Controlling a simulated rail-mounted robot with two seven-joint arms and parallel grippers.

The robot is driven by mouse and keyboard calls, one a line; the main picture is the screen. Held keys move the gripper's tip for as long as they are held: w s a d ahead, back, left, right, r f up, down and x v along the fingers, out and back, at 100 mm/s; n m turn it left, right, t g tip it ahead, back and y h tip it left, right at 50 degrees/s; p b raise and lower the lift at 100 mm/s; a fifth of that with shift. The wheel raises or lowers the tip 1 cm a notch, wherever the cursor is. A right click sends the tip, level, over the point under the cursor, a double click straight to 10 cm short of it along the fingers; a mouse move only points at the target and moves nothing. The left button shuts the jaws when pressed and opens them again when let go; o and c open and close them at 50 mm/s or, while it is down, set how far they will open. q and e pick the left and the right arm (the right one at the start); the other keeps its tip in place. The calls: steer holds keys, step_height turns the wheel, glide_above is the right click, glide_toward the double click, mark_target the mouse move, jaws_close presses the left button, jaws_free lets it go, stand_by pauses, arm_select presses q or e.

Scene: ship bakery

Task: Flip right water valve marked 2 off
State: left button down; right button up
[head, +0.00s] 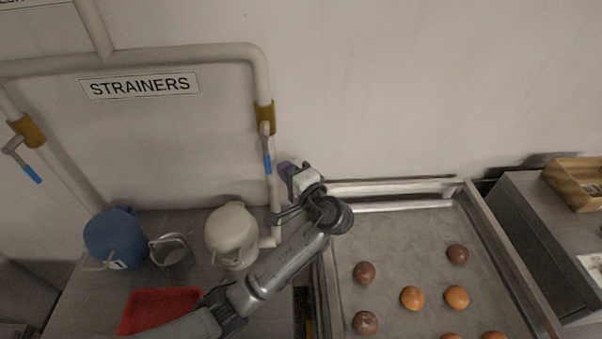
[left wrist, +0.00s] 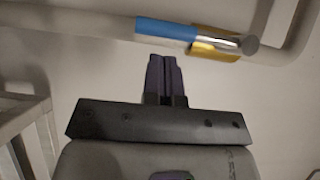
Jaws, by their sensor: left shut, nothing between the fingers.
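The right water valve (head: 265,117) has a brass body on the vertical pipe right of the STRAINERS sign. Its blue-tipped lever (head: 267,162) hangs down along the pipe. I see no readable 2 on it. In the left wrist view, the brass body (left wrist: 222,52) and blue lever grip (left wrist: 165,29) lie along the pipe, beyond the fingertips. My left gripper (head: 285,167) is just right of the lever's lower end, near the wall. Its dark purple fingers (left wrist: 164,75) are shut and empty, and a gap shows between them and the lever. My right gripper is not in view.
A left valve (head: 27,130) has its blue lever slanting off its pipe. Below stand a blue container (head: 115,232), a metal jug (head: 171,248), a cream container (head: 231,230) and a red tray (head: 160,292). A large metal tray (head: 400,235) with several buns lies right.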

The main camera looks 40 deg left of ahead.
arm_select(q)
steer(key=shift+s+a, duration=0.4)
steer(key=shift+a, duration=0.3)
